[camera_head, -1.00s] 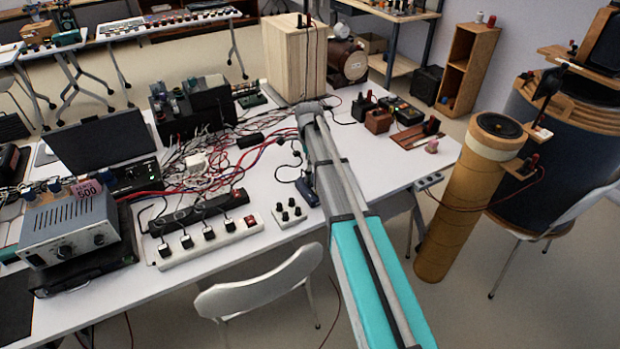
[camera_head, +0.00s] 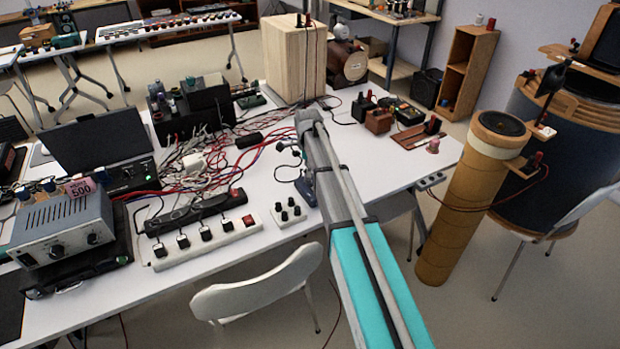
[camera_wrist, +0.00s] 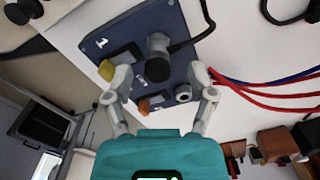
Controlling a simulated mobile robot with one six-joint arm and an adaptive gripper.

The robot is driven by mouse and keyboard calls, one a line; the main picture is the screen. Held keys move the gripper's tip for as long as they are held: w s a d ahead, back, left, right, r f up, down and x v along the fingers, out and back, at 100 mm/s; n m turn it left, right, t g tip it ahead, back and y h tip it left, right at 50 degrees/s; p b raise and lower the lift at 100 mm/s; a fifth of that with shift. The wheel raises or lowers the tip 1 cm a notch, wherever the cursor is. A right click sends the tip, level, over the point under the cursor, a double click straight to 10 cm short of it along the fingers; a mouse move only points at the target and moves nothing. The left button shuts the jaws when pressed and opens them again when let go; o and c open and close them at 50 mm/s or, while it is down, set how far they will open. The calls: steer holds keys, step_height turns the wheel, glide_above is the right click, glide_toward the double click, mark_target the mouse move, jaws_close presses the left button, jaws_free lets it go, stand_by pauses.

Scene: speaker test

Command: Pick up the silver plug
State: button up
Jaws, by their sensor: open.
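In the wrist view the silver plug (camera_wrist: 157,58) is a grey cylinder with a dark end and a black cable, standing out from a dark blue box (camera_wrist: 98,43) marked "1". My gripper (camera_wrist: 156,73) is open, its fingers on either side of the plug's near end with nothing clasped; I cannot tell if they touch it. In the head view the blue box (camera_head: 306,187) is at the table's front part, partly behind my arm, and the gripper and plug cannot be made out clearly.
A yellow knob (camera_wrist: 106,70), an orange knob (camera_wrist: 143,106) and a metal socket (camera_wrist: 183,93) sit on the box close to the fingers. A small white box with black knobs (camera_head: 288,213) and a power strip (camera_head: 205,241) lie to the left.

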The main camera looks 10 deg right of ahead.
steer(key=shift+f+b, duration=0.7)
steer(key=shift+f, duration=0.35)
jaws_close()
